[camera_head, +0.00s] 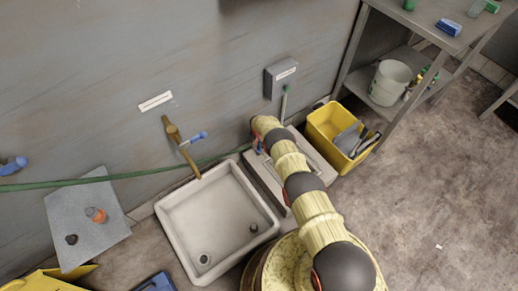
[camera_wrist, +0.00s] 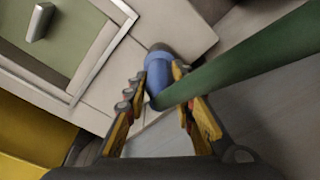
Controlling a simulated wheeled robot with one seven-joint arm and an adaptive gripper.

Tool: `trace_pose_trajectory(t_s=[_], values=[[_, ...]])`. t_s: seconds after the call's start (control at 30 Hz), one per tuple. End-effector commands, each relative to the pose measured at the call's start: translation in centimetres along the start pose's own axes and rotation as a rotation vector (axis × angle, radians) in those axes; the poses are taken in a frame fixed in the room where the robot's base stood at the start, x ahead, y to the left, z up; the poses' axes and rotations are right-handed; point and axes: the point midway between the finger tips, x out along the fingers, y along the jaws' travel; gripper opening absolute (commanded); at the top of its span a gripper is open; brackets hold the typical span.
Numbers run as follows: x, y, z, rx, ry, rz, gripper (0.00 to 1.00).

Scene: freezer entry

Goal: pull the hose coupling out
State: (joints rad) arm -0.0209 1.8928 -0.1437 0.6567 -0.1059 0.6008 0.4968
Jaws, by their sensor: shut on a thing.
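The blue hose coupling (camera_wrist: 157,72) is between my fingers in the wrist view, with a dark end at its far side. The green hose (camera_wrist: 245,68) runs past it to the upper right. My gripper (camera_wrist: 160,84) is shut on the coupling, one finger on each side. In the head view my gripper (camera_head: 259,148) is small and mostly hidden by my arm, beside a pale box-like unit low at the wall. The green hose (camera_head: 110,177) comes along the wall from the left to it. Whether the coupling is still seated in anything cannot be told.
A white sink (camera_head: 164,217) with a brass tap (camera_head: 180,143) stands left of my arm. A yellow bin (camera_head: 325,125) holding tools and a metal shelf (camera_head: 352,84) stand to the right. The floor at right is mostly clear.

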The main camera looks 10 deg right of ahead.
Motion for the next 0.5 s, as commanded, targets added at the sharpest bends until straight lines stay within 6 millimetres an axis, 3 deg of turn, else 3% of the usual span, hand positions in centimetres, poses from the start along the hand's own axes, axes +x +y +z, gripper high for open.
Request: trace_pose_trajectory(t_s=[0.23, 0.5], values=[[0.01, 0.00, 0.01, 0.000, 0.000, 0.000, 0.00], [-0.10, -0.03, -0.07, 0.000, 0.001, -0.001, 0.00]])
